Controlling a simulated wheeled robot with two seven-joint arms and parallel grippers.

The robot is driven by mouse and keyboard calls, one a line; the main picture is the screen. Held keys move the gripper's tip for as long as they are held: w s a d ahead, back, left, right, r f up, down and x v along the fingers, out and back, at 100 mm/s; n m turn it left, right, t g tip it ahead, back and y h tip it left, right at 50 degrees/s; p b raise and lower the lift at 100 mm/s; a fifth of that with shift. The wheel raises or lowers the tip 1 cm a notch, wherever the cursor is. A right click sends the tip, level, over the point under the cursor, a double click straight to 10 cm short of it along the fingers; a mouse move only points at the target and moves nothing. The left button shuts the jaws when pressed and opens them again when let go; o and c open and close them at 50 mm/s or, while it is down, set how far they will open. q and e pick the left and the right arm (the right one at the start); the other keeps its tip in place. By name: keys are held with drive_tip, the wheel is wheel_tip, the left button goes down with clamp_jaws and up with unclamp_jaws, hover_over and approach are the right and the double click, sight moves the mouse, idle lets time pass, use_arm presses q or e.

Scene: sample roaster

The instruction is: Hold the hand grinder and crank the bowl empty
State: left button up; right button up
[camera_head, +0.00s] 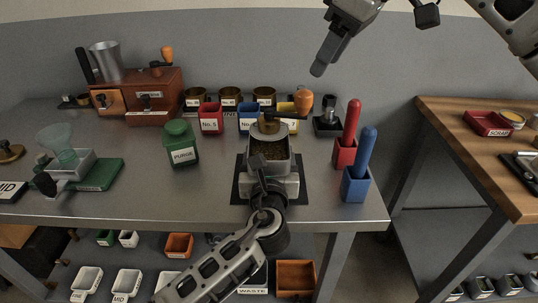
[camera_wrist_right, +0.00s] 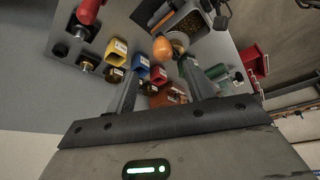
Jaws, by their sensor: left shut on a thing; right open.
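The hand grinder (camera_head: 282,164) stands on a dark mat (camera_head: 239,188) at the table's front middle. Its open bowl (camera_head: 268,148) holds brown grounds or beans. Its crank runs from the top to an orange knob (camera_head: 303,98), pointing to the back right. The knob also shows in the right wrist view (camera_wrist_right: 162,47), ahead of the fingers. My left gripper (camera_head: 260,168) is shut on the grinder's front; its fingertips are partly hidden. My right gripper (camera_head: 319,68) is open and empty, in the air above and behind the knob; its fingers also show in the wrist view (camera_wrist_right: 158,70).
A red-handled tool (camera_head: 351,122) and a blue-handled tool (camera_head: 366,150) stand upright in holders right of the grinder. A green PURGE jar (camera_head: 181,146) stands left. Red No. 5 (camera_head: 210,120) and blue (camera_head: 248,117) containers stand behind. A wooden side table (camera_head: 470,130) is at right.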

sight(308, 91)
drive_tip(key=x, duration=0.9)
drive_tip(key=shift+a+f, duration=0.2)
drive_tip(key=shift+f, duration=0.15)
drive_tip(key=c, duration=0.8)
